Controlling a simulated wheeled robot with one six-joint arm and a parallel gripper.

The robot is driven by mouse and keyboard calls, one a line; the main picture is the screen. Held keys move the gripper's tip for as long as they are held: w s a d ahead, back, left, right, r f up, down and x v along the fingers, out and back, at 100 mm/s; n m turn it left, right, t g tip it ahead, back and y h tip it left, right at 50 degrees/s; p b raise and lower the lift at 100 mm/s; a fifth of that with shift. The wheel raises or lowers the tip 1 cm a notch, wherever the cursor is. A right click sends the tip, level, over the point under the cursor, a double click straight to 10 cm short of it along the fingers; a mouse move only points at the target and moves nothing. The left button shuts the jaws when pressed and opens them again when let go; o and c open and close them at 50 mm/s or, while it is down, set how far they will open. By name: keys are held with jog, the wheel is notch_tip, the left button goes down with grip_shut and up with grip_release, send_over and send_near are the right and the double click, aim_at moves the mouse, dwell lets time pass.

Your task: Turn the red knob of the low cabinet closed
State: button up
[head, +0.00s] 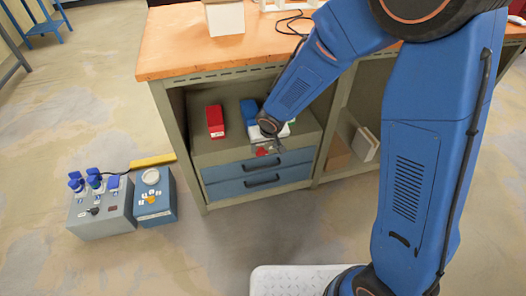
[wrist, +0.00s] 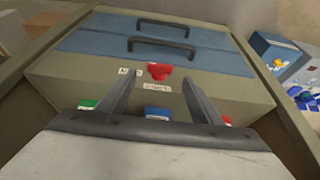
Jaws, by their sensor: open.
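The low cabinet (head: 205,154) is a grey-green unit with two blue drawers, standing under the workbench; it also fills the wrist view (wrist: 75,75). Its red knob (head: 262,152) sits near the front edge above the drawers. In the wrist view the red knob (wrist: 159,70) shows between and just past my fingertips, with small white labels beside it. My gripper (wrist: 159,81) is open, one finger on each side of the knob's line; I cannot tell whether either touches it. In the head view my gripper (head: 268,142) is small and partly hidden by my wrist.
A red box (head: 215,121) and a blue box (head: 248,109) stand on the cabinet, near my wrist. The orange workbench top (head: 180,60) is above, with a leg at left. Two control boxes (head: 100,215) (head: 155,205) sit on the floor at left. Floor in front is clear.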

aim_at(262, 153)
jog(key=shift+x, duration=2.8)
jog(key=c, duration=1.1)
